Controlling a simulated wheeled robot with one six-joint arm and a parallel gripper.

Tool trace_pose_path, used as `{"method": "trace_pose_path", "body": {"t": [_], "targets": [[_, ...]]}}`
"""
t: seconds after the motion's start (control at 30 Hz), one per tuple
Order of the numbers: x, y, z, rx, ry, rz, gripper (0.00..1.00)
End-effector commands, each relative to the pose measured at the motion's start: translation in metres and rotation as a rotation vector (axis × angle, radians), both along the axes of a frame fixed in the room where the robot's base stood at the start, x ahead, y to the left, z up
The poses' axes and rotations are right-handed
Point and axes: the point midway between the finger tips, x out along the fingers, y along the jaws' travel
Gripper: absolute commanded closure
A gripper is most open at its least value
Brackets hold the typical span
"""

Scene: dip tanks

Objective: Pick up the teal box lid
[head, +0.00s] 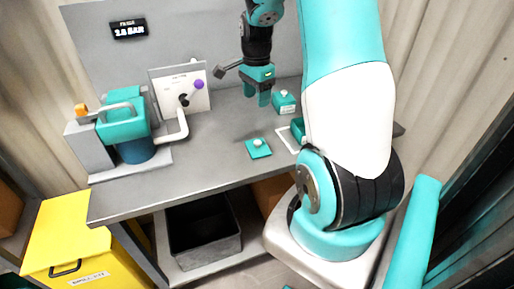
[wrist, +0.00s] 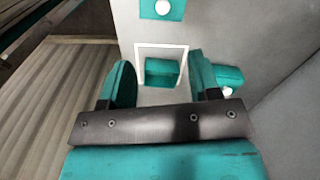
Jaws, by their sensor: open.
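A flat teal square lid with a white knob (head: 258,148) lies on the bench near its front edge. It also shows at the top of the wrist view (wrist: 150,8), partly cut off. A teal box (head: 297,126) stands in a white outlined square, partly hidden by my arm; in the wrist view the box (wrist: 162,72) appears between and beyond my fingers. My gripper (head: 258,98) points down above the bench, behind the flat lid and apart from it. Its fingers are open with nothing between them (wrist: 164,80).
A second teal piece with a white knob (head: 285,103) stands right of my gripper. A teal clamp-like machine (head: 122,125) and a panel with a purple knob (head: 180,92) stand at the left. A yellow bin (head: 62,235) is on the floor. Bench left of the lid is clear.

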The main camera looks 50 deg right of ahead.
Motion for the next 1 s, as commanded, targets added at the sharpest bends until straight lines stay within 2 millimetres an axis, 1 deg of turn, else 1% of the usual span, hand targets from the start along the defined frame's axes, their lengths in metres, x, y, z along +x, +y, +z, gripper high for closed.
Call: {"method": "trace_pose_path", "body": {"t": [0.03,0.17,0.4,0.5,0.6,0.8,1.0], "targets": [[-0.002,-0.003,-0.007,0.002,0.007,-0.018,0.43],[-0.001,-0.001,-0.032,0.003,0.01,-0.018,0.43],[-0.002,-0.001,-0.086,0.004,0.009,-0.014,0.43],[-0.001,-0.001,-0.103,0.002,0.007,-0.013,0.43],[0.0,-0.001,-0.114,0.001,0.004,-0.013,0.43],[0.0,-0.002,-0.125,0.001,0.004,-0.013,0.43],[0.002,-0.005,-0.151,0.003,0.006,-0.012,0.43]]}}
